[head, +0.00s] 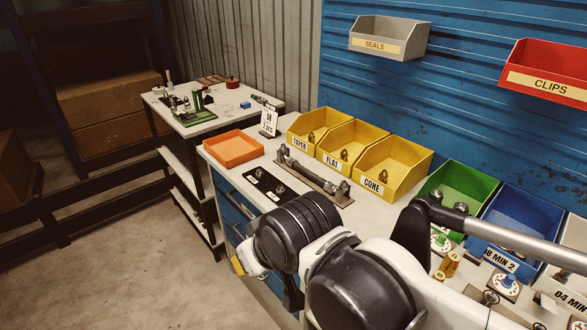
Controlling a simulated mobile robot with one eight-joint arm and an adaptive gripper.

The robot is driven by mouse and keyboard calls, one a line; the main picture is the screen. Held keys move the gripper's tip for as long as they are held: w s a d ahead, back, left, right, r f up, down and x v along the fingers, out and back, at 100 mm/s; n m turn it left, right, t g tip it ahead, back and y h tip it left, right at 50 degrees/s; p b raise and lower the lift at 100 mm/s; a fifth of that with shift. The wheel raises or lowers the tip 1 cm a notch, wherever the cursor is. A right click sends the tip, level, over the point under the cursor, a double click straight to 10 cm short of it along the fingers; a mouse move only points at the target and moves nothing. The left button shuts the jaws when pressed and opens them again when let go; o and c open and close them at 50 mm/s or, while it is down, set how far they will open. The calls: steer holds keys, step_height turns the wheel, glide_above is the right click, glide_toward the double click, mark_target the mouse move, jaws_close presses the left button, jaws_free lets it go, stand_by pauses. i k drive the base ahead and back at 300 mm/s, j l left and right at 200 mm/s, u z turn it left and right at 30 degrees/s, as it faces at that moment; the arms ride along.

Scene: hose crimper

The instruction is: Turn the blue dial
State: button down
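A small blue dial (505,283) with a white face sits on the bench just in front of the blue bin (522,216). The bin's label is partly covered and ends in "MIN 2". A green dial (440,241) sits to its left, in front of the green bin (459,190). Another small dial (574,303) shows at the right edge, near a pale bin labelled "04 MIN". My arm's black and white links fill the bottom middle, left of the blue dial. My gripper's fingers cannot be seen.
A grey lever bar (500,236) with a black joint crosses above the dials and partly covers the bins. Yellow bins (391,165), an orange tray (234,149) and a hose fixture (312,174) stand further left on the bench. Open floor (120,240) lies at left.

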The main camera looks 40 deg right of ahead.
mark_target(508, 282)
steer(key=z, duration=3.3)
